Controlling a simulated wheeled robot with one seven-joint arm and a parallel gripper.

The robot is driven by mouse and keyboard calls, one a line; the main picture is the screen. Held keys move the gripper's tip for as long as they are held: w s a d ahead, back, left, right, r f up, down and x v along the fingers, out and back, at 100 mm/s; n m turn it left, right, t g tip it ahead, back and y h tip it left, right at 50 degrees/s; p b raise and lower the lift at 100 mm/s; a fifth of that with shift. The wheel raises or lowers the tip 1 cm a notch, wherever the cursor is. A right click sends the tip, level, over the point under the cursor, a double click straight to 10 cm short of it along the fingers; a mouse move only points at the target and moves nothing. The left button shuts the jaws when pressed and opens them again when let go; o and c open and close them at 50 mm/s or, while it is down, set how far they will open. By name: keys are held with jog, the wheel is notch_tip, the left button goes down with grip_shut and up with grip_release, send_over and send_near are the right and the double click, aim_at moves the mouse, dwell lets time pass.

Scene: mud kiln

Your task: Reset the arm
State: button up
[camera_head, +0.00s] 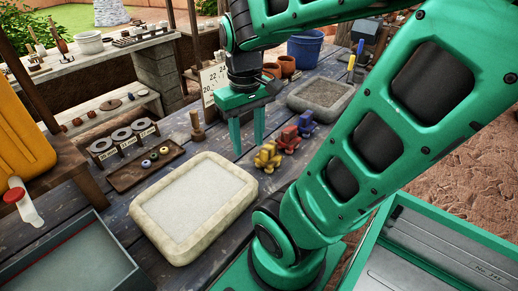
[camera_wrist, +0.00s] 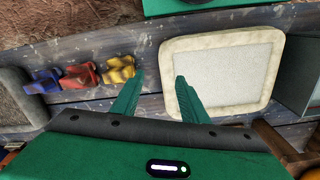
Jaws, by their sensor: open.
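My gripper (camera_head: 248,132) is open and empty, its two green fingers pointing down above the wooden table (camera_head: 215,148). My green arm reaches across the right side of the head view. A pale stone-rimmed tray (camera_head: 246,206) lies in front of the gripper. In the wrist view, the tray (camera_wrist: 270,98) is right of the fingers. Yellow (camera_head: 267,157), red (camera_head: 289,139) and blue (camera_head: 306,123) toy-like figures stand in a row right of the gripper, apart from it.
A grey tray (camera_head: 320,95) and a blue bucket (camera_head: 304,48) are at the back. A number card (camera_head: 213,78) stands behind the gripper. Left are a wooden tray with small rings (camera_head: 132,174), labelled discs (camera_head: 122,134) and a yellow container (camera_head: 20,125). Grey bins flank the front.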

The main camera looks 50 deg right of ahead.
jog(key=s+m, duration=0.1)
jog(key=s, duration=0.1)
jog(key=s+f+m, duration=0.1)
jog(key=s+m, duration=0.1)
jog(key=shift+s+d+f, duration=0.15)
jog(key=shift+s+f, duration=0.05)
jog(key=shift+s, duration=0.05)
dwell(1.0)
